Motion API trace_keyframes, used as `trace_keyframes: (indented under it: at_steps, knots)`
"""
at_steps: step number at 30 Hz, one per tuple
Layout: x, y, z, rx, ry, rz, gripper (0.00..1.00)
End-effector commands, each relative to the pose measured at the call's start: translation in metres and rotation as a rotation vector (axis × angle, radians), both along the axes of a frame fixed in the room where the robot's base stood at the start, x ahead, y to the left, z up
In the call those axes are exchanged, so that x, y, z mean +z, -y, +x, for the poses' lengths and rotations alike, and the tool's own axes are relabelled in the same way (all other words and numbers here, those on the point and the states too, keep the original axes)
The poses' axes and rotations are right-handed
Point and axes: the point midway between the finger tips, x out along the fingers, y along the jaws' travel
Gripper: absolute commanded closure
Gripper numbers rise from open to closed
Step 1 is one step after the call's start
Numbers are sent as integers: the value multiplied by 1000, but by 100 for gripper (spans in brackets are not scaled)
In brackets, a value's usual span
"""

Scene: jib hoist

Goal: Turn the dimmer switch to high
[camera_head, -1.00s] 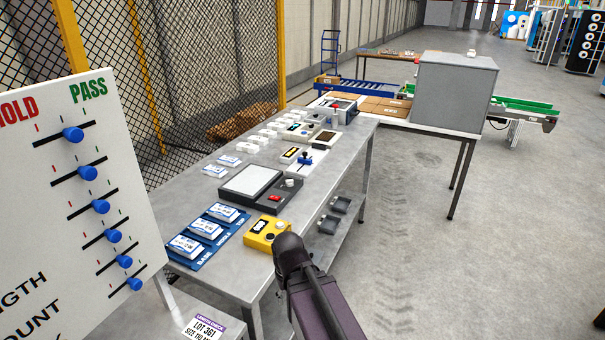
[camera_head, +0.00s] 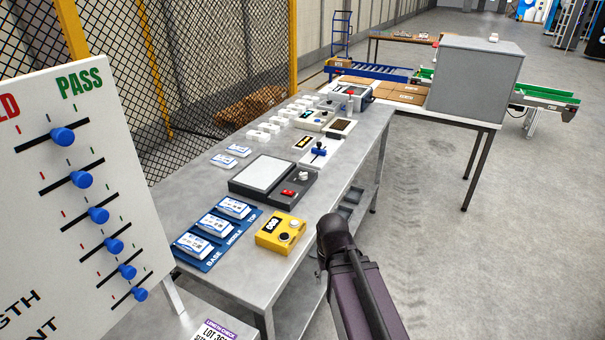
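No part in view is labelled as a dimmer switch, and I cannot tell for sure which control it is. A dark box with a pale flat panel (camera_head: 265,172) lies on the metal table and carries a red rocker switch (camera_head: 288,192) and a small whitish knob (camera_head: 304,176). The knob's setting is too small to read. My arm shows at the lower middle, beside the table's right edge. My gripper is outside the picture.
On the metal table (camera_head: 190,190) are a yellow counter box (camera_head: 281,232), a blue tray (camera_head: 208,262) with several packs, and a blue-handled device (camera_head: 319,150). A white slider board (camera_head: 80,230) stands at left. The floor at right is clear.

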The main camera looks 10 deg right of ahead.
Motion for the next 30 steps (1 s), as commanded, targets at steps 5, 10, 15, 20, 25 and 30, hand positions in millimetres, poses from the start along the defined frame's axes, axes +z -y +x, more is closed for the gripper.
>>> trace_keyframes:
  at_steps: [5, 10, 15, 20, 25, 30]
  knots:
    - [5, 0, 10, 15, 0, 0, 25]
    - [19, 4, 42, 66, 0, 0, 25]
    - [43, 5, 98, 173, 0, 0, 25]
    - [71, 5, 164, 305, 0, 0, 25]
    - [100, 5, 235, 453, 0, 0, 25]
    - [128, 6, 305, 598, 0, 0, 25]
